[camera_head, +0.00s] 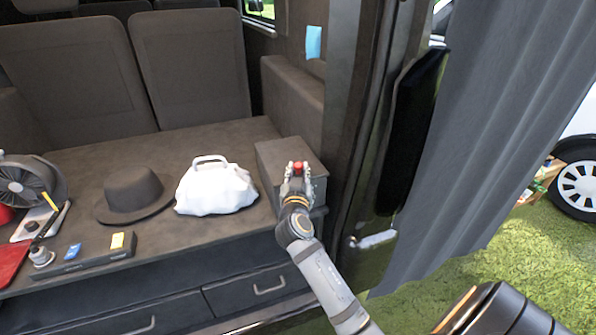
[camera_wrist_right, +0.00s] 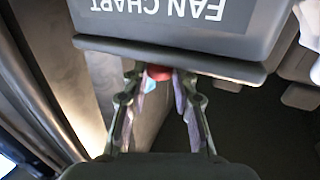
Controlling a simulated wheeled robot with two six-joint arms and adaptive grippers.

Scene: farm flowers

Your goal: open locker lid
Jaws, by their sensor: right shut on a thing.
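The locker (camera_head: 313,190) is a grey box at the right end of the van's deck in the head view. Its lid (camera_head: 272,152) looks down and level there; I cannot tell whether a small gap exists. A small red knob (camera_head: 298,166) is at the lid's front edge. My right gripper (camera_head: 298,170) is shut on this knob, reaching from the front. The right wrist view shows the red knob (camera_wrist_right: 158,72) between the fingers, beside the grey locker face (camera_wrist_right: 170,22) with upside-down "FAN CHART" lettering. The gripper covers part of the locker's front. My left gripper is not in view.
A white bag (camera_head: 215,190) stands left of the locker, with a dark hat (camera_head: 135,190) beyond it. A fan (camera_head: 28,182) and small items lie farther left. The door pillar (camera_head: 352,110) and grey curtain (camera_head: 490,130) bound the right side. Drawers (camera_head: 255,290) are below.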

